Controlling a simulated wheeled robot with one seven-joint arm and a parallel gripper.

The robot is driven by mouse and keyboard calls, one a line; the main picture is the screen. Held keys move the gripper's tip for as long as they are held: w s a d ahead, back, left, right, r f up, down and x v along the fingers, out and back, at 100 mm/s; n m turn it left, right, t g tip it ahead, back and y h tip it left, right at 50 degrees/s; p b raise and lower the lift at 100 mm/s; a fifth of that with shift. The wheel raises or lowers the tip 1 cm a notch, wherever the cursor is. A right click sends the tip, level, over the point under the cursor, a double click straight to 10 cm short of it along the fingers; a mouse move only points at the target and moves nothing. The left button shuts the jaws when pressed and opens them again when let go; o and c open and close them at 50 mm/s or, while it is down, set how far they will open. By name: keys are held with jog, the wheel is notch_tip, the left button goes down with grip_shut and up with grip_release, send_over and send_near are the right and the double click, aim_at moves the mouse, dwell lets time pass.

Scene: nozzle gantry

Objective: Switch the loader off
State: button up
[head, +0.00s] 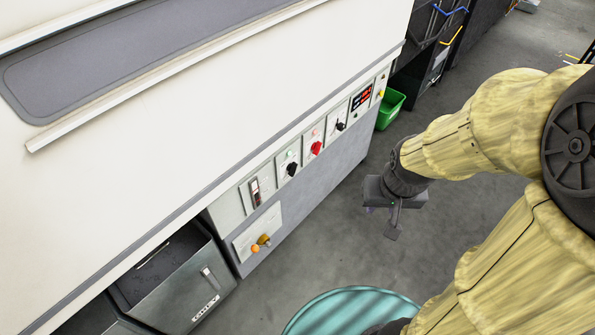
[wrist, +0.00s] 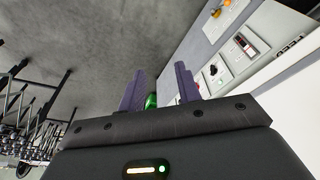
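The machine's control panel (head: 300,158) runs along its lower front in the head view. It carries a rocker-like switch (head: 256,192), a black knob (head: 292,169), a red knob (head: 316,148), a black lever (head: 340,126) and a red display (head: 362,98). Their labels are too small to read, so I cannot tell which control is the loader's. My gripper (head: 384,221) hangs to the right of the panel, apart from it. In the wrist view my gripper (wrist: 159,85) is open and empty; a black control (wrist: 213,70) shows on the panel to its right.
An orange-knobbed handle (head: 261,243) sticks out below the panel. A dark drawer (head: 175,285) is at lower left. A green bin (head: 390,106) stands past the panel's far end. A teal round object (head: 350,310) is at the bottom. Grey floor between is clear.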

aim_at(295, 171)
jog(key=w+f+n+t+y+b, duration=0.2)
jog(key=w+f+n+t+b, duration=0.15)
jog(key=w+f+b, duration=1.1)
jog(key=w+a+f+t+y+b, duration=0.2)
jog(key=w+f+y+b, duration=0.3)
jog(key=f, duration=0.6)
jog(key=w+a+f+t+y+b, duration=0.3)
jog(key=w+a+f+y+b, duration=0.2)
jog(key=f, duration=0.6)
jog(key=shift+w+f+n+y+b, duration=0.25)
jog(key=shift+w+n+y+b, duration=0.2)
jog(key=shift+w+y+b, duration=0.55)
jog(key=shift+w, duration=0.1)
jog(key=shift+w+a, duration=0.1)
jog(key=shift+a, duration=0.05)
jog(key=b+x, duration=0.1)
jog(key=x, duration=1.6)
